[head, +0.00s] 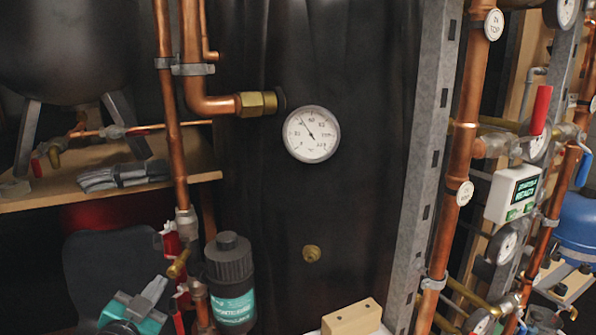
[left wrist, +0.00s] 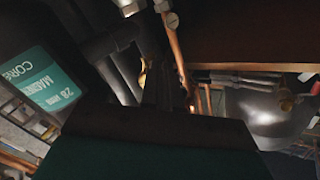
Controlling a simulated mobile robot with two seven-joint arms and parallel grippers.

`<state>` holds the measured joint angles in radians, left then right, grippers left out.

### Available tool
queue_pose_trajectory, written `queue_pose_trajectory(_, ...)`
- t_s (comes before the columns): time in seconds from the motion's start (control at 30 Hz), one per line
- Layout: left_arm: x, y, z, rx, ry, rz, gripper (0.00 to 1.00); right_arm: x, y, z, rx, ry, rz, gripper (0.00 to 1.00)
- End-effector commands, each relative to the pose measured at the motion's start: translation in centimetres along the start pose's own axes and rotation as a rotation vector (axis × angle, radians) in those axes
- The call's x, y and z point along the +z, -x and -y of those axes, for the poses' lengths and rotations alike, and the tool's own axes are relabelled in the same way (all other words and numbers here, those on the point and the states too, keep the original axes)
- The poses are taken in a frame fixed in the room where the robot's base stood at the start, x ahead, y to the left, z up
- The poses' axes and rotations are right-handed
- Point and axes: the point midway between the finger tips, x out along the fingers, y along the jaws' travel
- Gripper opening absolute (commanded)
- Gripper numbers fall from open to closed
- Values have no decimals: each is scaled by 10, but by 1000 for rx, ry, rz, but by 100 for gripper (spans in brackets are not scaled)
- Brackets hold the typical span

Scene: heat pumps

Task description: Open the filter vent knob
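The filter (head: 230,284) is a dark canister with a teal label, low and left of centre in the head view. Its ribbed dark cap (head: 228,243) is on top; I cannot make out for sure which part is the vent knob. The label (left wrist: 45,80) also shows at the left of the left wrist view. My left gripper (head: 155,289), teal and grey, is left of the filter and apart from it in the head view. In the left wrist view its dark fingers (left wrist: 166,88) point toward pipes and a brass part (left wrist: 143,75); their gap is unclear. My right gripper is not in view.
Copper pipes (head: 168,110) and red-handled valves (head: 172,245) crowd the filter's left side. A round gauge (head: 311,134) and brass fitting (head: 312,254) are on the dark panel. A grey metal post (head: 421,150) stands right. A tan block (head: 352,317) is at the bottom.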

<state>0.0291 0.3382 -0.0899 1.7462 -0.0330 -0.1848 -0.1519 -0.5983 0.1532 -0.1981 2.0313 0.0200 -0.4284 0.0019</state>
Motion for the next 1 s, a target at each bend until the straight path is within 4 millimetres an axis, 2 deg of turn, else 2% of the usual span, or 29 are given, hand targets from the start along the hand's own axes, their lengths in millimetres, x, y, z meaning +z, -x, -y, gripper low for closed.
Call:
queue_pose_trajectory(0.03,-4,-4,4,-8,0,-7,0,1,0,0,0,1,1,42)
queue_pose_trajectory(0.53,-6,-4,4,-9,1,-5,0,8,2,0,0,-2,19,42)
queue_pose_trajectory(1.0,-8,-4,2,-7,2,-8,0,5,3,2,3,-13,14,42)
